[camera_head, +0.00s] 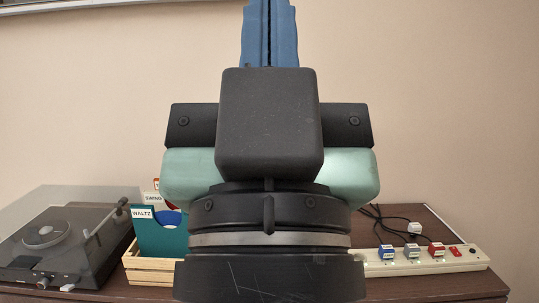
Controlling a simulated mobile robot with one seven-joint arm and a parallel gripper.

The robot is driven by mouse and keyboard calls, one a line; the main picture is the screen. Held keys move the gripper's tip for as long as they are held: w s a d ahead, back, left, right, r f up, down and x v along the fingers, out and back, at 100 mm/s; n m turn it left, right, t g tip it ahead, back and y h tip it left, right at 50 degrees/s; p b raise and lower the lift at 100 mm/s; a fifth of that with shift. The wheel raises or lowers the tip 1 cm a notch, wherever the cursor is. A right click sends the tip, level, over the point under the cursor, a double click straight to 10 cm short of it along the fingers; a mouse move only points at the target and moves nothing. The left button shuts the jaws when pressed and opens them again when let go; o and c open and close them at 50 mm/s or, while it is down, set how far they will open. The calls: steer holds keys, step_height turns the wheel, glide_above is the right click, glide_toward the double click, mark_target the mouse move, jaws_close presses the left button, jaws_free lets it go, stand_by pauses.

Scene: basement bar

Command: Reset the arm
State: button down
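My gripper (267,20) stands upright in the middle of the head view, in front of the wall. Its blue fingers point up and run out at the top edge of the picture, so the very tips are cut off. The fingers lie side by side with only a thin dark line between them, and no object shows between them. The black and pale green wrist of my arm fills the centre and hides part of the wooden surface (430,283) behind it.
A turntable (45,237) with a raised clear lid stands at left. Next to it a wooden crate (150,272) holds record sleeves with cards marked WALTZ and SWING. At right lies a white power strip (455,262) with several plugs and black cables.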

step_height(320, 180, up, 19)
steer(key=p, duration=1.6)
steer(key=shift+f, duration=0.2)
